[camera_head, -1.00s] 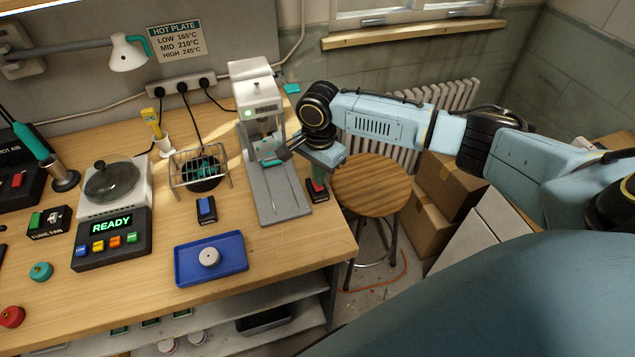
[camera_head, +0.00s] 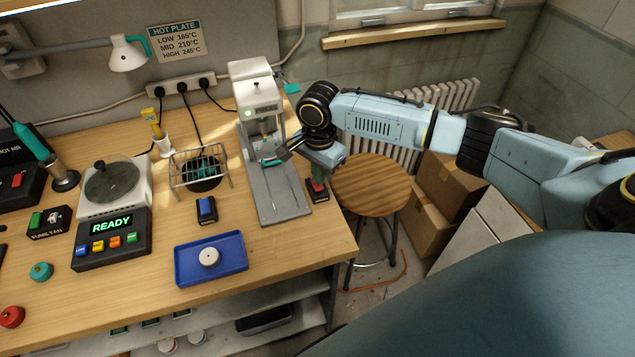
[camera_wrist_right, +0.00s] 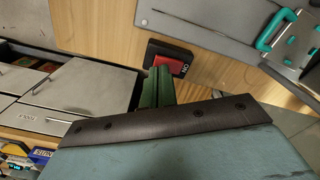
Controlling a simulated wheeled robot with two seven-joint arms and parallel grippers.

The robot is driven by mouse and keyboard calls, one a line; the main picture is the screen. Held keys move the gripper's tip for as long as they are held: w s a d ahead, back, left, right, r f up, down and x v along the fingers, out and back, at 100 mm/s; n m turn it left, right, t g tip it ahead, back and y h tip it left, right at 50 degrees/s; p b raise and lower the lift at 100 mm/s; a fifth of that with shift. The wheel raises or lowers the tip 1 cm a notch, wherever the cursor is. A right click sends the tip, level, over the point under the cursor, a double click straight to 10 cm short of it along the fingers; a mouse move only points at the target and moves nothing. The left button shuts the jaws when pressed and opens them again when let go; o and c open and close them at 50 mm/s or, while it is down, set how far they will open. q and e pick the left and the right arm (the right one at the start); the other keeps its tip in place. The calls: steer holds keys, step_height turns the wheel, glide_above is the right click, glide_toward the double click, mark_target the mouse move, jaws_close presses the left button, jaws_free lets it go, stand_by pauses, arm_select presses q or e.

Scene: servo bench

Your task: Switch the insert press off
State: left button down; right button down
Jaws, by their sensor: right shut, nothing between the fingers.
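The insert press (camera_head: 255,88) is a pale grey machine at the back right of the bench, on a long grey base plate. A small green light (camera_head: 249,113) glows on its head. A black switch box with a red rocker (camera_head: 318,188) sits beside the base, at the bench's right edge. It also shows in the right wrist view, where the red rocker (camera_wrist_right: 172,72) is partly behind the fingers. My right gripper (camera_head: 319,173) points down just above this switch. Its green fingers (camera_wrist_right: 158,88) are together and empty; I cannot tell whether they touch it. My left gripper is out of view.
A blue rocker switch (camera_head: 206,208) and a blue tray (camera_head: 240,262) with a white round part lie left of the press base. A wire rack (camera_head: 182,185) stands behind them. A wooden stool (camera_head: 370,185) stands beyond the bench's right edge.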

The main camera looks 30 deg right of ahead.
mark_target(318, 187)
steer(key=shift+s+f, duration=0.1)
steer(key=shift+f, duration=0.95)
stand_by(0.7)
step_height(318, 187, up, 7)
steer(key=p, duration=0.9)
stand_by(0.4)
